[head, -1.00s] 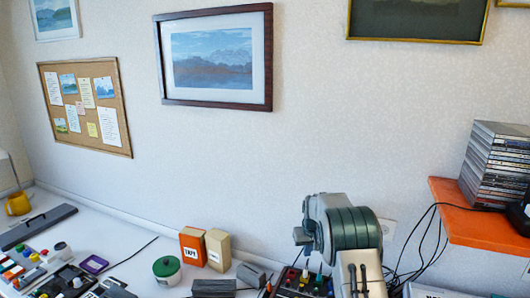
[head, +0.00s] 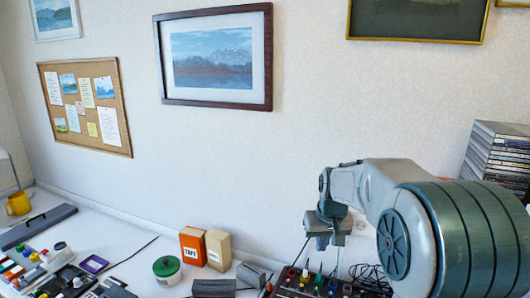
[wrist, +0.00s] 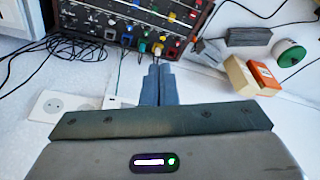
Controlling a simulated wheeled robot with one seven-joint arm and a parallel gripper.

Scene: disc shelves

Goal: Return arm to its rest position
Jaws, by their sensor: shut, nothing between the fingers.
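My gripper (head: 323,240) hangs in front of the wall at the lower right of the head view, at the end of my raised, folded arm. In the wrist view its two fingers (wrist: 159,84) are together with nothing between them. The fingertips point toward a mixer-like device (wrist: 130,22) with coloured knobs and plugged cables. That device (head: 318,282) also shows in the head view, below the gripper. The gripper looks apart from it.
An orange box (head: 192,246), a tan box (head: 218,250) and a green-lidded pot (head: 167,270) stand on the white desk. A stack of disc cases (head: 497,155) is at the right, partly behind my arm. Black cables (head: 370,275) lie near the device. A wall socket (wrist: 50,105) shows in the wrist view.

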